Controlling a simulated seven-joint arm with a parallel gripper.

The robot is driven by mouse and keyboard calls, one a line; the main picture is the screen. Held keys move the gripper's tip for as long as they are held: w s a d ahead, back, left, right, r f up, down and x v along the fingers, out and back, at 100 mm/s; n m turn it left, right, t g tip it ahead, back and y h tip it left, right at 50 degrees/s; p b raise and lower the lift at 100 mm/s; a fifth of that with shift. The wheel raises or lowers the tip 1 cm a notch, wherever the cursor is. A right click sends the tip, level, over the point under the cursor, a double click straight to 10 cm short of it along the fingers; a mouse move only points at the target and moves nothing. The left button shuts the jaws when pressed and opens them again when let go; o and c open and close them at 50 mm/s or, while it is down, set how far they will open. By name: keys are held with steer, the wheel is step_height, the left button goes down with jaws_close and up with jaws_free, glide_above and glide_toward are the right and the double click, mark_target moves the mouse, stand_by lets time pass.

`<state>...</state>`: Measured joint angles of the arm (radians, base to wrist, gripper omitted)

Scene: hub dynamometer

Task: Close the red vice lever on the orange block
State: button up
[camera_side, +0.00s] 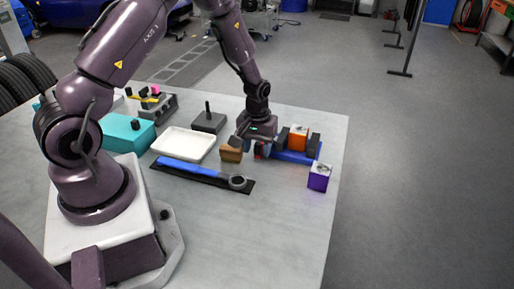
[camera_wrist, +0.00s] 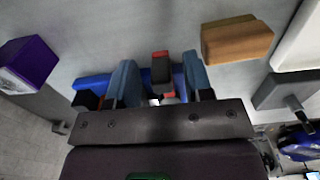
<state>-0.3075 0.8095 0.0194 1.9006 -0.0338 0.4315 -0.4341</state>
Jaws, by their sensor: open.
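The blue vice (camera_side: 290,157) stands near the table's right edge with dark jaws. The orange block (camera_side: 298,137) sits between the jaws; I cannot tell whether both jaws touch it. In the wrist view, I cannot make out the block. The red lever (camera_side: 257,155) is at the vice's left end, mostly hidden by my gripper (camera_side: 257,149). In the wrist view, the red lever (camera_wrist: 160,56), with a dark middle, shows between the two blue-grey fingers of my gripper (camera_wrist: 160,75). The fingers are open, with gaps on both sides of the lever.
A brown block (camera_side: 231,151) is close left of my gripper. A purple block (camera_side: 319,177) stands in front of the vice. A blue-handled wrench (camera_side: 195,172) lies on a black mat. A white tray (camera_side: 184,144) and a dark box with a post (camera_side: 208,121) are further left.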

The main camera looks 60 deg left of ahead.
steer(key=shift+f, duration=0.3)
jaws_close()
steer(key=shift+s+a+m, duration=0.4)
steer(key=shift+a+m, duration=0.1)
steer(key=shift+m, duration=0.3)
jaws_free()
steer(key=shift+r, duration=0.1)
step_height(320, 180, up, 13)
